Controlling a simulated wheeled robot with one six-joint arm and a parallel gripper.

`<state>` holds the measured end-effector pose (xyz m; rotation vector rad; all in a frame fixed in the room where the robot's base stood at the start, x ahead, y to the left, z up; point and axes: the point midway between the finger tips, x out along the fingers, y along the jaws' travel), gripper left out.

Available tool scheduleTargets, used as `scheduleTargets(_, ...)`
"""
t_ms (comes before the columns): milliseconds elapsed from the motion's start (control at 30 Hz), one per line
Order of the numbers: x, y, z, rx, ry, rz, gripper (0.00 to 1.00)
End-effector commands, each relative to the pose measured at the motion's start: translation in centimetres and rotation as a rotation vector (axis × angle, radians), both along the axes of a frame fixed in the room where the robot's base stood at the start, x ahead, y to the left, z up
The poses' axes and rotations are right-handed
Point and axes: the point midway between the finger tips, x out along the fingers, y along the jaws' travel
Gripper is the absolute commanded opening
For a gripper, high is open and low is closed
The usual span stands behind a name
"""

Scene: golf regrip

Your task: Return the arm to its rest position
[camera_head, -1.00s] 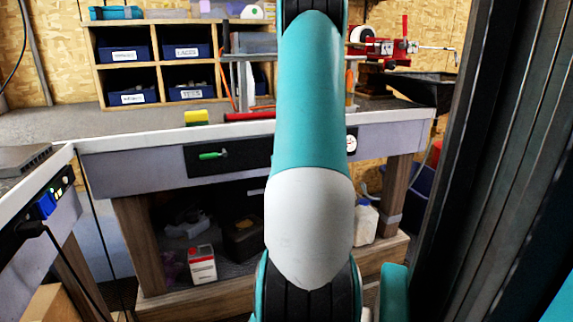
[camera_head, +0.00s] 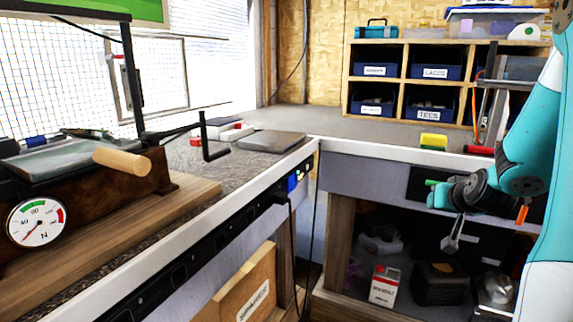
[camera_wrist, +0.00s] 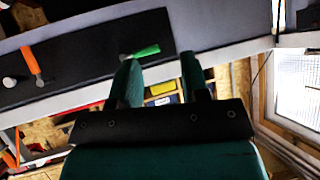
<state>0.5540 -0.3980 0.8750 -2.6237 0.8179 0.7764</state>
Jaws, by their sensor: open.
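My arm (camera_head: 545,190) reaches in from the right edge of the head view. My gripper (camera_head: 440,195) is in front of the far bench's front panel, near a green handle (camera_head: 431,183). In the wrist view, my gripper (camera_wrist: 158,68) shows two teal fingers spread apart with nothing between them. A green-handled tool (camera_wrist: 145,52) lies on a black strip (camera_wrist: 80,55) beyond the fingertips. Whether the fingers touch it cannot be told. An orange-handled tool (camera_wrist: 32,60) is farther left on that strip.
A side bench (camera_head: 230,215) runs along the left, holding a machine with a dial (camera_head: 36,222). A cubby shelf (camera_head: 402,85) with blue bins stands on the far bench. A white-and-red can (camera_head: 384,285) and other containers sit below it. A wooden crate (camera_head: 245,290) is under the side bench.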

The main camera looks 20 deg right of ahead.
Motion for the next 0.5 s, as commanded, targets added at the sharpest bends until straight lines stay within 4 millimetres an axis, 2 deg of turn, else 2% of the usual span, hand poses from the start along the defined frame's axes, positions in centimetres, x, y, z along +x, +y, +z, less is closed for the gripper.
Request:
scheduleTargets(33,2.0,4.0,0.6,0.035,0.020,0.105,0.42)
scheduleTargets(67,2.8,6.3,0.9,0.060,0.037,0.162,0.42)
scheduleTargets(100,3.6,9.4,1.2,0.093,0.062,0.239,0.42)
scheduleTargets(167,4.3,14.2,1.6,0.137,0.107,0.356,0.42)
scheduleTargets(233,4.3,19.9,2.1,0.181,0.167,0.495,0.42)
scheduleTargets(300,3.3,25.4,2.6,0.217,0.239,0.638,0.42)
scheduleTargets(400,0.4,32.3,3.3,0.250,0.352,0.830,0.42)
scheduleTargets(500,-3.1,37.1,3.8,0.260,0.461,0.985,0.42)
